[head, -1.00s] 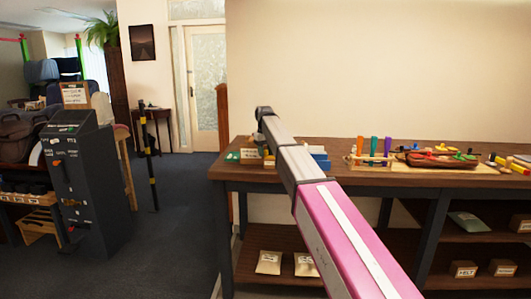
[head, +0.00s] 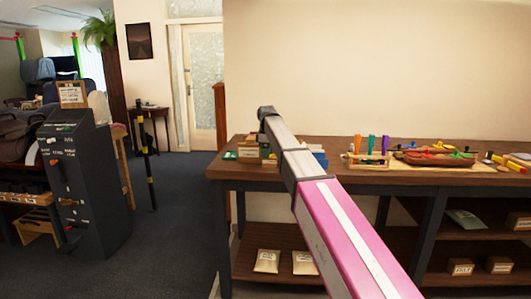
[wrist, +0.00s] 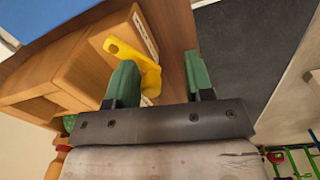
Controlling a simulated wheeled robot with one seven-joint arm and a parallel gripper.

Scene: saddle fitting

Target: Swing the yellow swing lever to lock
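The yellow swing lever (wrist: 123,49) shows in the wrist view, a bright yellow bar with a rounded end, mounted at a wooden block (wrist: 88,66). I cannot tell whether finger and lever touch. In the head view my grey and pink arm reaches over the bench and the gripper and lever cannot be made out.
The dark wooden bench (head: 322,178) carries a rack of coloured handles (head: 370,155) and a tray of coloured parts (head: 437,158). Packets and boxes sit on its lower shelves. A dark grey cabinet with levers (head: 85,190) stands at left.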

